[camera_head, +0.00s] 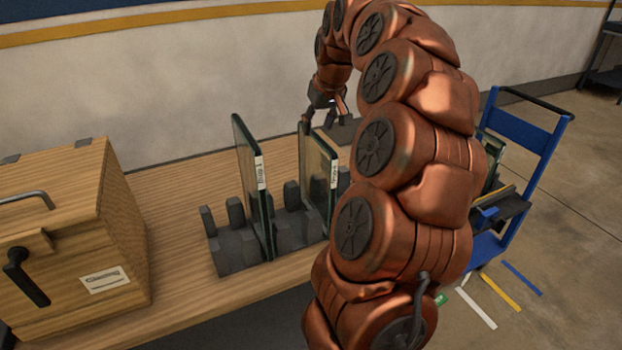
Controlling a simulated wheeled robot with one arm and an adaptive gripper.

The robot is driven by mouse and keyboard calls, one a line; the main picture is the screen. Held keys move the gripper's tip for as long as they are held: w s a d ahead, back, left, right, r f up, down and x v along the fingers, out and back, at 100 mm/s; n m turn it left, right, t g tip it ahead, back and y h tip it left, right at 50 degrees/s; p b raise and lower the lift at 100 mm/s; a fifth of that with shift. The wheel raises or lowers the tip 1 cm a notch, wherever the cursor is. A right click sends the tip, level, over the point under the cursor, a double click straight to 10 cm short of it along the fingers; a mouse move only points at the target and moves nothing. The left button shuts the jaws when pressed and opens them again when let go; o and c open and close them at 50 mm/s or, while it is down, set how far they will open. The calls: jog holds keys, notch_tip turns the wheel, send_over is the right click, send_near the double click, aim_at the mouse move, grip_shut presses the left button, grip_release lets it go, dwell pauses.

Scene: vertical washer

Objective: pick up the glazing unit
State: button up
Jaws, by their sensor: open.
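Two upright dark-edged glazing units stand in a black slotted rack (235,248) on a wooden bench. The left unit (250,175) and the right unit (317,178) each carry a small white label on the near edge, too small to read surely. My gripper (324,118) is open, pointing down by the top of the right unit. One finger shows to the left and the other to the right, partly against a dark block. I cannot tell whether the fingers straddle the unit's top edge or are behind it. My arm hides the rack's right end.
A wooden box (60,230) with a black lever and label stands on the bench (190,300) at left. A blue cart (530,135) with panes on it stands at right, partly behind my arm. A wall runs behind the bench. Floor shows at right.

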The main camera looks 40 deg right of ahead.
aim_at(318, 138)
jog(key=shift+s+p+x, duration=0.15)
jog(key=shift+p+x, duration=0.2)
jog(key=shift+x, duration=0.4)
jog(key=shift+s+p+x, duration=0.1)
jog(key=shift+p+x, duration=0.2)
jog(key=shift+x, duration=0.5)
jog(key=p+x, duration=0.1)
jog(key=x, duration=0.2)
jog(key=shift+s+d+f, duration=0.1)
jog(key=shift+d+f, duration=0.1)
jog(key=shift+d, duration=0.05)
jog(key=shift+f, duration=0.25)
jog(key=shift+f+b, duration=0.3)
jog(key=shift+b, duration=0.05)
grip_shut()
